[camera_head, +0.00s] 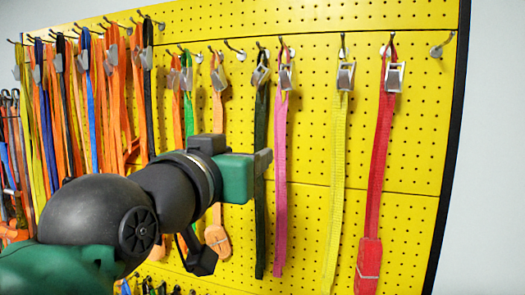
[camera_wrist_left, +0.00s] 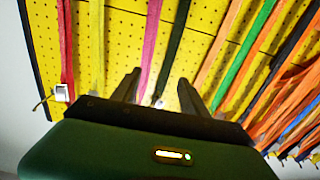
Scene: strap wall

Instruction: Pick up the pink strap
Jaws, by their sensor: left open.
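The pink strap (camera_head: 281,185) hangs from a hook by its metal buckle (camera_head: 285,75) on the yellow pegboard. My left gripper (camera_head: 264,160) is close to it, just left of its middle, in front of the dark green strap (camera_head: 261,125). In the left wrist view, the open fingers of my left gripper (camera_wrist_left: 160,88) point at the board. The pink strap (camera_wrist_left: 150,45) and the dark green strap (camera_wrist_left: 174,50) both run down the picture between the fingertips. I cannot tell whether either is inside the jaws. My right gripper is not in view.
A yellow strap (camera_head: 335,185) and a red strap (camera_head: 378,150) hang right of the pink one. An orange strap (camera_head: 217,105) and many others hang to the left. The pegboard (camera_head: 420,150) is bare near its right edge, with a pale wall (camera_head: 495,150) beyond.

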